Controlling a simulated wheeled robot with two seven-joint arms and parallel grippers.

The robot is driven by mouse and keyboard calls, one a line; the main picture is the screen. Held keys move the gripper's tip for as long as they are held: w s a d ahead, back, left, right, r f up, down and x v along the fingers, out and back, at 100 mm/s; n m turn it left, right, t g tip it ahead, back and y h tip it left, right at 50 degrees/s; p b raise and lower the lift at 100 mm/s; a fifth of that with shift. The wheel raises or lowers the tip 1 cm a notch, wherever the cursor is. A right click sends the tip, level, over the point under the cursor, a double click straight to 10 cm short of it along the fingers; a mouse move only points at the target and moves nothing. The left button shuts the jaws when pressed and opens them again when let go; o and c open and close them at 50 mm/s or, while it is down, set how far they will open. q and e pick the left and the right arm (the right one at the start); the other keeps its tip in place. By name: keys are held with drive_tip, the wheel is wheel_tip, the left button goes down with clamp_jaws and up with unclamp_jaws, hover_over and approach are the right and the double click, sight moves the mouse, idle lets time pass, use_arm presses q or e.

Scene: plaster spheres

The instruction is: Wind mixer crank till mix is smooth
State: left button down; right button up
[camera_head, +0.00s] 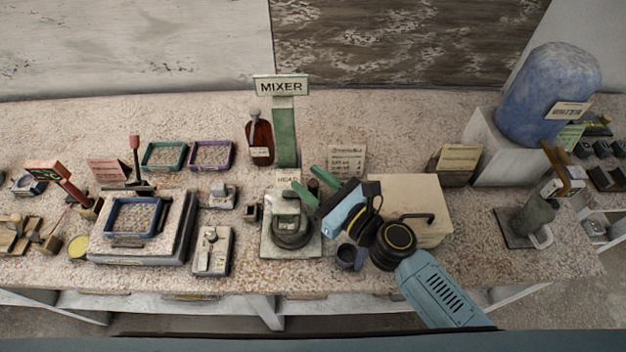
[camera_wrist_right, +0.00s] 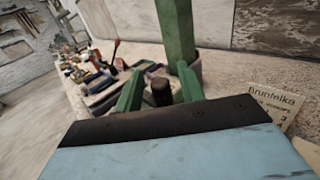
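The mixer stands mid-table under a "MIXER" sign (camera_head: 281,86) on a green post (camera_head: 286,135). Its grey round bowl (camera_head: 290,234) sits on a pale base plate, below a "HEAD" label. The mix inside cannot be made out. A dark upright knob (camera_head: 313,187), seemingly the crank handle, stands right of the head. My right gripper (camera_head: 318,188) has its green fingers spread either side of this knob. In the right wrist view the knob (camera_wrist_right: 161,93) stands between the open fingers (camera_wrist_right: 159,88), with gaps showing on both sides. My left gripper is not in view.
A brown bottle (camera_head: 260,140) stands behind the mixer, left of the post. A small dark cup (camera_head: 349,256) and a beige box (camera_head: 418,208) lie close to my right wrist. Trays (camera_head: 211,155) and small devices fill the left. A blue tank (camera_head: 548,95) stands far right.

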drive_tip(key=shift+c, duration=0.5)
clamp_jaws()
drive_tip(key=shift+w+g, duration=0.1)
drive_tip(key=shift+g, duration=0.2)
drive_tip(key=w+a+n+g+y+b, duration=0.1)
drive_tip(key=n+g+b, duration=0.3)
drive_tip(key=g+b, duration=0.1)
drive_tip(key=w+a+n+g+y+b, duration=0.1)
drive_tip(key=w+n+g+y+b, duration=0.1)
drive_tip(key=n+g+b, duration=0.2)
drive_tip(key=w+n+g+y+b, duration=0.1)
drive_tip(key=n+g+b, duration=0.3)
drive_tip(key=g, duration=0.4)
drive_tip(key=shift+w+a+f+y+b, duration=0.2)
drive_tip(key=shift+w+a+y+b, duration=0.15)
drive_tip(key=shift+b, duration=0.45)
drive_tip(key=shift+w+a+r+n+g+h+b, duration=0.1)
drive_tip(key=shift+a+n+g+h+b, duration=0.15)
drive_tip(key=shift+n+g+b, duration=0.35)
drive_tip(key=shift+a+r+n+g+h+b, duration=0.15)
drive_tip(key=shift+n+g+h+b, duration=0.2)
drive_tip(key=shift+g+b, duration=0.35)
